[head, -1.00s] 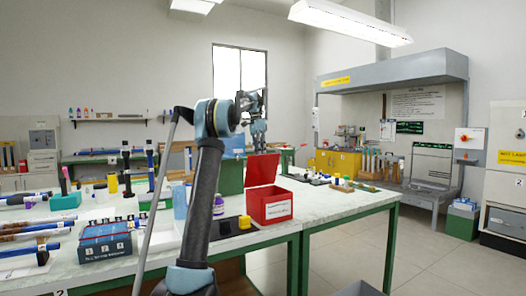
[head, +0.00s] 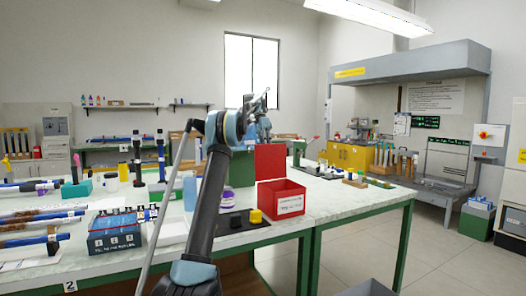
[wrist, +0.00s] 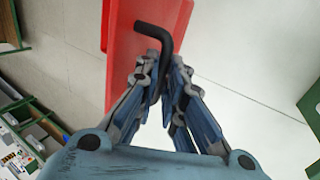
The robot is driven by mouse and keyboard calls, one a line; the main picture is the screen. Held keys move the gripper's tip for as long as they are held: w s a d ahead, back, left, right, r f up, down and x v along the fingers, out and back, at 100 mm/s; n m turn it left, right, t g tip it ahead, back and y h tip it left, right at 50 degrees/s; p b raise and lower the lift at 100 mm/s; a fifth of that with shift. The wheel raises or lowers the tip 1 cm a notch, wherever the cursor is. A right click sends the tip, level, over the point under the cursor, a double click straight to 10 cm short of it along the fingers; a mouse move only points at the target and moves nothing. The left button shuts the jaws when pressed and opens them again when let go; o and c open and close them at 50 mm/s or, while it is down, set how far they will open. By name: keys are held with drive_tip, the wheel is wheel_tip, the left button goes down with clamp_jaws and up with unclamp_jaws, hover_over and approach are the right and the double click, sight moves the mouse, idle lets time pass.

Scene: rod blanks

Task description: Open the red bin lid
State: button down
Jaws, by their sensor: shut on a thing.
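The red bin (head: 282,203) stands on the bench with a white label on its front. Its red lid (head: 269,161) is raised and stands about upright at the bin's back left, so the bin's top is open. My gripper (head: 265,135) is above the lid. In the wrist view my gripper (wrist: 165,85) is shut on a black bent rod (wrist: 165,45). The rod's hooked end lies in front of a red surface (wrist: 120,50), part of the bin or lid. I cannot tell whether the rod touches it.
A yellow block (head: 255,216) on a black pad sits just left of the bin. A purple-capped jar (head: 228,197) and a blue box of compartments (head: 115,232) stand further left. Small items line the bench behind.

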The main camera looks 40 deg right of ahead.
drive_tip(key=shift+s+d+r, duration=0.15)
drive_tip(key=shift+s+d, duration=0.1)
drive_tip(key=shift+s, duration=0.15)
drive_tip(key=c, duration=1.7)
unclamp_jaws()
drive_tip(key=shift+s, duration=0.1)
drive_tip(key=shift+a, duration=0.1)
